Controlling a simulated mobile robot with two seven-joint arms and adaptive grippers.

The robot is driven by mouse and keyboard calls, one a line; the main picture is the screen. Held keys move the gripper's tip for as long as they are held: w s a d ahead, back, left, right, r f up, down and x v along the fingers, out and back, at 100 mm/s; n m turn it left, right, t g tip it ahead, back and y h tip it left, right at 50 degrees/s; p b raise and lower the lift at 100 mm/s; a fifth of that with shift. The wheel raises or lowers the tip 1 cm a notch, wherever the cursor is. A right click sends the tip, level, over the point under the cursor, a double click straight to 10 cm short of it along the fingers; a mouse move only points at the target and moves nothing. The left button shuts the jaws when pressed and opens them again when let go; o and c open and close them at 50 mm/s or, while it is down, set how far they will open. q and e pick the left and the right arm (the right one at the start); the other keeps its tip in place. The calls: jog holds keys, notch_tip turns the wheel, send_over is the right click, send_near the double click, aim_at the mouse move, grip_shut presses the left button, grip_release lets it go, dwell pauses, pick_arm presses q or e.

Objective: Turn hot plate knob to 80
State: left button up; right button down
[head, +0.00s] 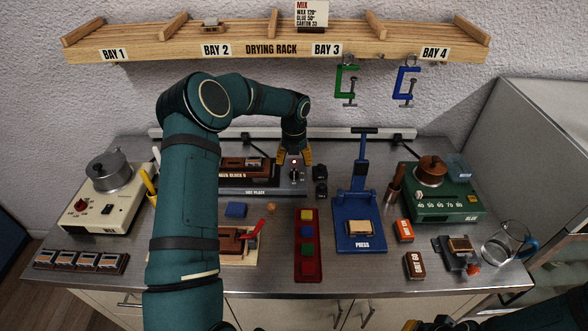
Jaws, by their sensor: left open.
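A low grey unit (262,192) stands at the back middle of the bench; the lettering on its front is small and seems to read hot plate. A small knob-like part (294,175) shows at its right end, near a red light. My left gripper (294,158) points down over this end, its yellow fingertips open on either side of the knob. Whether they touch it, and the dial setting, I cannot tell. My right gripper (430,325) is partly in view at the bottom edge, cut off by the frame.
A cream heater with a red knob (108,208) and pot stands left; a green heater (446,207) with a copper pot stands right. A blue press (360,238) and red tray (308,268) are in front. The drying rack (270,48) hangs above.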

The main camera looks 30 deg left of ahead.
aim_at(294, 170)
pick_arm(q)
notch_tip(294, 170, up, 7)
dwell(0.3)
dwell(0.5)
